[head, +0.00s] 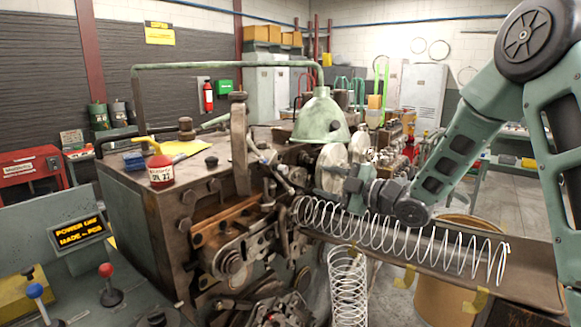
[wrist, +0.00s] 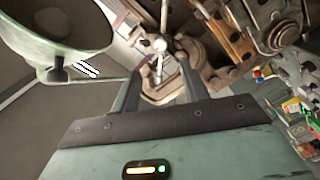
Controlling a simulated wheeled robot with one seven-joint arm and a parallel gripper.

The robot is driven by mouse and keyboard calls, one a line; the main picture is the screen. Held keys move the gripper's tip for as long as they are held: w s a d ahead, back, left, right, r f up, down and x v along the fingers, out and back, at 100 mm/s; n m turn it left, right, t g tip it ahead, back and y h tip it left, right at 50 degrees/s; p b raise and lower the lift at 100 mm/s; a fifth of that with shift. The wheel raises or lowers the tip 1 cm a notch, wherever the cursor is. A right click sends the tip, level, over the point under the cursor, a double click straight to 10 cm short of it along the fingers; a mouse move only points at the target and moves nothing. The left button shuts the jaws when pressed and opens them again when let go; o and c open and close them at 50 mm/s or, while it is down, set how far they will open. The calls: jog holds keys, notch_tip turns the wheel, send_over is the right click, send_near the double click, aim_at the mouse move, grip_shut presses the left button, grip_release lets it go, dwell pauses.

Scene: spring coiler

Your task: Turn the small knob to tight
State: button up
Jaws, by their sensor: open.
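My gripper (head: 330,178) reaches in from the right beside the spring coiler (head: 225,190), above the wire springs. In the wrist view my gripper (wrist: 160,70) is open, with its two dark fingers apart and nothing clearly held. A small pale ball-ended knob (wrist: 160,44) shows beyond and between the fingertips; I cannot tell whether they touch it. A small dark knob (wrist: 57,73) shows by the rim of the green bell-shaped cover (wrist: 55,25). No tight marking is readable, so I cannot tell which knob is the small one.
A long coiled spring (head: 400,238) lies along a metal trough (head: 530,283) below my arm. Another spring (head: 347,290) hangs lower. A panel with a red-topped lever (head: 106,270) is at the lower left.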

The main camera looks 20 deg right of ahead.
aim_at(286, 171)
jog(key=p+x, duration=0.4)
jog(key=x, duration=0.6)
jog(key=shift+r, duration=0.15)
jog(key=shift+x, duration=0.8)
jog(key=shift+s, duration=0.1)
grip_shut()
jog(key=shift+f, duration=0.2)
